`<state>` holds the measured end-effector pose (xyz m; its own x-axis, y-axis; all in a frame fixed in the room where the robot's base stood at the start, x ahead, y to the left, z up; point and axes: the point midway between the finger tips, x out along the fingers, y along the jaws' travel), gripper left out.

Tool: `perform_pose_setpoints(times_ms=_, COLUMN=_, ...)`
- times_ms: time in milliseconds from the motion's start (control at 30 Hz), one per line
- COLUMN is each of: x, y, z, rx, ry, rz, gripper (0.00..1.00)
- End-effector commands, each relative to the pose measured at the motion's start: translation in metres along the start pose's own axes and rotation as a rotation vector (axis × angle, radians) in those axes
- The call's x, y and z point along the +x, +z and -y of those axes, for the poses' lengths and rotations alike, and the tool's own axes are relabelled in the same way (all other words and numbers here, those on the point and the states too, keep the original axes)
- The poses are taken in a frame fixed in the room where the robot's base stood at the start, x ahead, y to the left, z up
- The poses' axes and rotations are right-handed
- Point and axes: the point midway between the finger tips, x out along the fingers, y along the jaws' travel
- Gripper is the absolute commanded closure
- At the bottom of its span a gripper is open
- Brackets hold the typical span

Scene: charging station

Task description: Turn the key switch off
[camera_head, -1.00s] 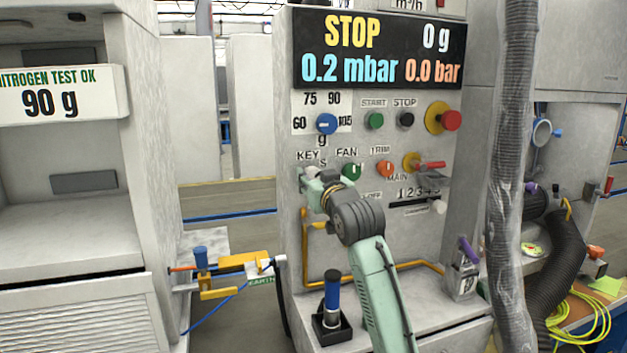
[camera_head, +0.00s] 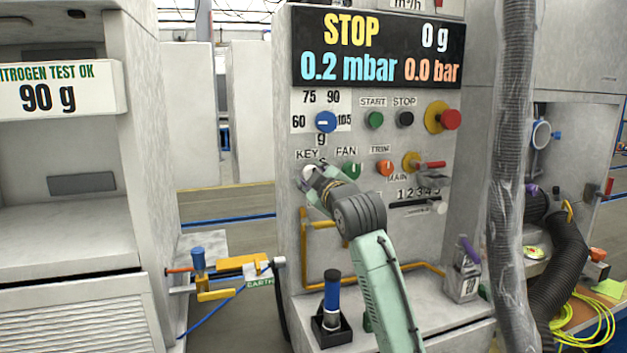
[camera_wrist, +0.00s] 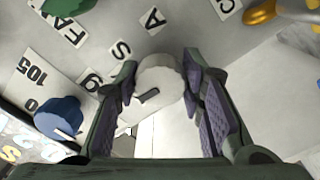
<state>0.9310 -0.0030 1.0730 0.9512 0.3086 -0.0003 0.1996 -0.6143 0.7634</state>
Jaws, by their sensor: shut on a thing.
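The key switch (camera_wrist: 158,82) is a pale round knob with a dark slot mark. In the wrist view it sits between the two fingers of my gripper (camera_wrist: 160,95), whose purple pads close on its sides. In the head view the key switch (camera_head: 309,172) shows in part below the KEY label (camera_head: 307,154). My gripper (camera_head: 314,178) reaches it from the lower right, and its body covers part of the panel around the knob.
A blue dial (camera_head: 326,122) sits above, and the green FAN knob (camera_head: 351,169) is close on the right. The orange TRIM knob (camera_head: 385,168) and red MAIN handle (camera_head: 430,165) lie farther right. A yellow pipe (camera_head: 304,250) runs below.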

Motion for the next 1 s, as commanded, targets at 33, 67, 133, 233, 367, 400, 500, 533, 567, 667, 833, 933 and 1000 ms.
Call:
perform_pose_setpoints(times_ms=33, x=-0.0001, y=0.0004, z=0.0000, rx=-0.025, ry=0.001, rz=0.000, gripper=0.92)
perform_pose_setpoints(times_ms=67, x=-0.0001, y=0.0003, z=0.0000, rx=-0.038, ry=0.001, rz=0.000, gripper=0.92)
perform_pose_setpoints(times_ms=133, x=-0.0001, y=0.0003, z=-0.0002, rx=-0.067, ry=0.001, rz=0.000, gripper=0.92)
perform_pose_setpoints(times_ms=233, x=-0.0001, y=0.0002, z=-0.0002, rx=-0.096, ry=0.000, rz=0.000, gripper=0.92)
perform_pose_setpoints(times_ms=367, x=-0.0001, y=0.0001, z=-0.0003, rx=-0.119, ry=0.000, rz=0.000, gripper=0.92)
perform_pose_setpoints(times_ms=400, x=0.0000, y=0.0000, z=-0.0002, rx=-0.124, ry=0.000, rz=0.000, gripper=0.92)
perform_pose_setpoints(times_ms=500, x=0.0000, y=-0.0001, z=-0.0002, rx=-0.130, ry=0.000, rz=0.000, gripper=0.92)
perform_pose_setpoints(times_ms=533, x=0.0000, y=-0.0001, z=-0.0002, rx=-0.130, ry=0.000, rz=0.000, gripper=0.92)
perform_pose_setpoints(times_ms=567, x=0.0000, y=-0.0001, z=-0.0002, rx=-0.131, ry=0.000, rz=0.000, gripper=0.92)
perform_pose_setpoints(times_ms=667, x=0.0000, y=0.0000, z=-0.0001, rx=-0.131, ry=-0.001, rz=0.000, gripper=0.93)
perform_pose_setpoints(times_ms=833, x=0.0001, y=0.0001, z=0.0001, rx=-0.130, ry=-0.001, rz=0.000, gripper=0.64)
perform_pose_setpoints(times_ms=933, x=0.0001, y=0.0002, z=0.0002, rx=-0.129, ry=-0.001, rz=0.000, gripper=0.57)
perform_pose_setpoints(times_ms=1000, x=0.0001, y=0.0002, z=0.0001, rx=-0.129, ry=-0.001, rz=0.000, gripper=0.53)
